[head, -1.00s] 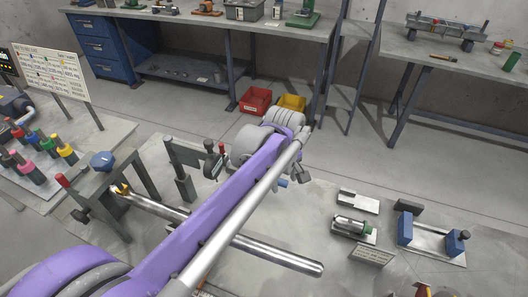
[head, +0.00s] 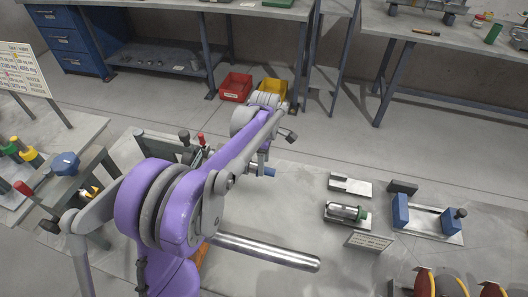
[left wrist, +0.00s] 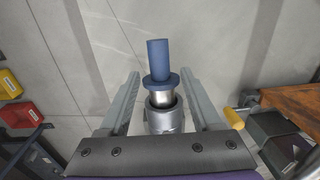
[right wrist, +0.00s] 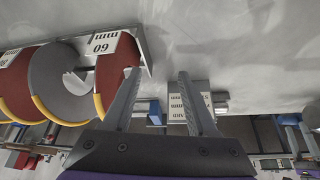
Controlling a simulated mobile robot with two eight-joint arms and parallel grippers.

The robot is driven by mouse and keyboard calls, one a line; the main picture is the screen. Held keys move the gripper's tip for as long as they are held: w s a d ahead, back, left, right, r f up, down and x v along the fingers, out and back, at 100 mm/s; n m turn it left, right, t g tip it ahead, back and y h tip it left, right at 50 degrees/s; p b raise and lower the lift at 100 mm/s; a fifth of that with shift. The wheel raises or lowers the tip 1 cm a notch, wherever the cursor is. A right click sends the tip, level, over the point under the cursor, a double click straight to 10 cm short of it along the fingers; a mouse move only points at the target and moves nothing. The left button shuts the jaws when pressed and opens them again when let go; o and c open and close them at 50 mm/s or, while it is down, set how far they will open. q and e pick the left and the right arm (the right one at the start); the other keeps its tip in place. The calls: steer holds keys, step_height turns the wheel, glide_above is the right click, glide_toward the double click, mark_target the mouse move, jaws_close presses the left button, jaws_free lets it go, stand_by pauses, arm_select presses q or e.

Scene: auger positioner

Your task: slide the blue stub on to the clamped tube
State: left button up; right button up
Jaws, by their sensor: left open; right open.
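The steel tube (head: 268,251) lies in the head view with its free end to the right. Its left part is hidden behind my purple left arm. The frame with a blue knob (head: 66,163) stands to the left. The blue stub (head: 269,172) shows small by my left gripper (head: 261,160). In the left wrist view the stub (left wrist: 158,60) has a flange and a bright metal section entering a grey collar (left wrist: 163,119). My left gripper's fingers (left wrist: 160,85) are open on either side, with gaps. My right gripper (right wrist: 158,74) is open and empty.
Red (head: 235,87) and yellow (head: 272,88) bins stand on the floor behind. A blue-blocked fixture (head: 428,219), a metal holder (head: 347,213) and a sign (head: 368,241) sit on the table at right. Red-grey discs (right wrist: 62,80) are near my right gripper.

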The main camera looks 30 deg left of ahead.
arm_select(q)
steer(key=shift+s+f, duration=0.1)
steer(key=shift+f, duration=1.55)
jaws_close()
steer(key=shift+s+r, duration=0.1)
steer(key=shift+r, duration=0.2)
stand_by(1.0)
